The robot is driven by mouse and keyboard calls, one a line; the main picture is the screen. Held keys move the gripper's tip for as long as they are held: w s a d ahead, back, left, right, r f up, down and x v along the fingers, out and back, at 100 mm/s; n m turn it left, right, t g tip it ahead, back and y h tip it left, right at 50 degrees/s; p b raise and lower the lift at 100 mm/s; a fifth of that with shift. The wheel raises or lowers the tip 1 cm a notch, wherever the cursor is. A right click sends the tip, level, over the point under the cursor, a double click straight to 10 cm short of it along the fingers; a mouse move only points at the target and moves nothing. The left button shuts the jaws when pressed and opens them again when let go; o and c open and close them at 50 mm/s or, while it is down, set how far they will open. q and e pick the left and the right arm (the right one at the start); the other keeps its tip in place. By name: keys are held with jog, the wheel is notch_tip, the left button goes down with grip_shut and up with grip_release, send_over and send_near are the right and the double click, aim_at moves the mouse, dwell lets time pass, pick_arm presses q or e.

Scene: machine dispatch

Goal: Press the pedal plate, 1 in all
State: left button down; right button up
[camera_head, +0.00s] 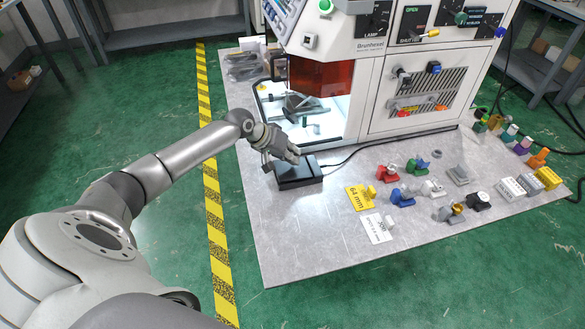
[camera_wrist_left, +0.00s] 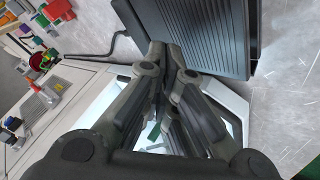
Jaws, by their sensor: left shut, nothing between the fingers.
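The black pedal (camera_head: 300,172) lies on the grey table in front of the machine, with a cable running from it to the right. In the left wrist view its ribbed dark plate (camera_wrist_left: 204,32) fills the top middle. My left gripper (camera_head: 293,157) is shut and empty, with its fingertips over the pedal's far part in the head view. In the left wrist view the shut fingertips (camera_wrist_left: 168,50) are at the plate's edge; I cannot tell whether they touch it. My right gripper is in neither view.
The machine (camera_head: 400,75) with its lit chamber stands behind the pedal. Several coloured parts and a yellow "64 mm" card (camera_head: 359,197) lie to the right on the table (camera_head: 300,245). The table's front left is clear. A yellow-black stripe (camera_head: 212,195) runs along the floor at left.

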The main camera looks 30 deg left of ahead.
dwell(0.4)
pick_arm(q)
jog(key=shift+f, duration=0.1)
jog(key=shift+f, duration=0.3)
jog(key=shift+s+f+b, duration=0.25)
jog(key=shift+f+b, duration=0.2)
jog(key=shift+f, duration=0.4)
dwell(0.9)
jog(key=shift+r, duration=0.1)
jog(key=shift+w+d+r+p, duration=0.1)
jog(key=shift+w+r+p, duration=0.05)
jog(key=shift+r+p, duration=0.9)
jog(key=shift+r, duration=0.1)
jog(key=r+p, duration=0.5)
jog(key=shift+w+d, duration=0.15)
jog(key=shift+w, duration=0.1)
